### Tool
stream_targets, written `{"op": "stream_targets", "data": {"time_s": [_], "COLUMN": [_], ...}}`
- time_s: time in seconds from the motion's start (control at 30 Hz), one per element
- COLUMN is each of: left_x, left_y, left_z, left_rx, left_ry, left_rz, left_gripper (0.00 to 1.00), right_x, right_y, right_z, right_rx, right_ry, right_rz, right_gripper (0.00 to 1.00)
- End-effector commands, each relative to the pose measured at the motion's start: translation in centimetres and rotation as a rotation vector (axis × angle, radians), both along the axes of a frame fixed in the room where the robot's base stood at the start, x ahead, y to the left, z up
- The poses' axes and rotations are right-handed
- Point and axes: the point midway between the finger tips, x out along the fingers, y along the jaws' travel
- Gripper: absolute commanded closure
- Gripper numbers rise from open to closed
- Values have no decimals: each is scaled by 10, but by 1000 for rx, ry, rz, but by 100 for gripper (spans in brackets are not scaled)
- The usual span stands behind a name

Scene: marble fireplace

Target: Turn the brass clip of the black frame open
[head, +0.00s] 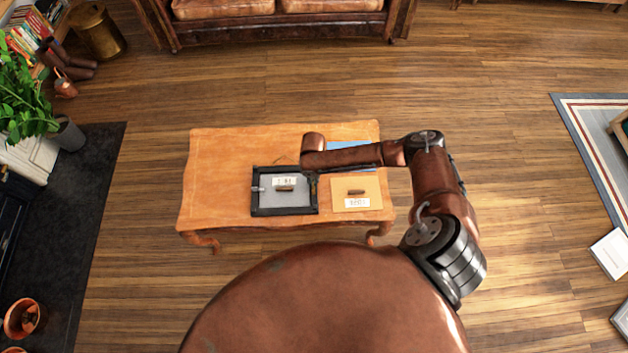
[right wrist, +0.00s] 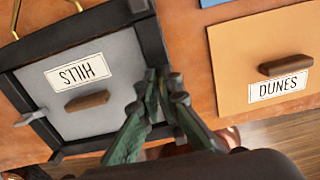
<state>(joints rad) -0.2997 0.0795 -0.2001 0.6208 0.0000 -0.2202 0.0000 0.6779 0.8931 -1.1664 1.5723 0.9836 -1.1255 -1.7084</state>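The black frame (head: 284,213) lies on the wooden table, with a grey panel labelled "HILLS" and a brown handle inside it. It also shows in the right wrist view (right wrist: 92,146). A small metal clip (head: 257,189) sits on its left side; the right wrist view shows it too (right wrist: 30,117). My right gripper (head: 312,178) is at the frame's right edge. In the right wrist view its green fingertips (right wrist: 164,79) are drawn together beside that edge, with nothing visible between them. Any clip behind the fingers is hidden. My left gripper is out of view.
An orange panel (head: 369,186) labelled "DUNES", with a brown handle, lies right of the frame. A blue panel (head: 350,156) lies behind, partly covered by my right arm. The left part of the table (head: 215,175) is clear.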

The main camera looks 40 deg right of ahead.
Motion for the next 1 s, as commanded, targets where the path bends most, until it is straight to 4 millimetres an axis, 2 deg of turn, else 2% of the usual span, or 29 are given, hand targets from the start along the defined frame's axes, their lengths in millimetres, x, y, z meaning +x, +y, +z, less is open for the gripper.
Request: {"op": "stream_targets", "data": {"time_s": [0.6,0.63,0.87,1.0], "left_x": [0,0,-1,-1], "left_y": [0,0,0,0], "left_z": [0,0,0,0], "left_rx": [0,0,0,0], "left_ry": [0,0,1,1], "left_rz": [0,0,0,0], "left_gripper": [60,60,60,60], "right_x": [0,0,0,0], "right_y": [0,0,0,0], "right_z": [0,0,0,0], "right_rx": [-2,-2,-2,-1], "right_ry": [1,1,1,1], "right_rz": [40,39,39,39], "right_gripper": [100,93,78,78]}}
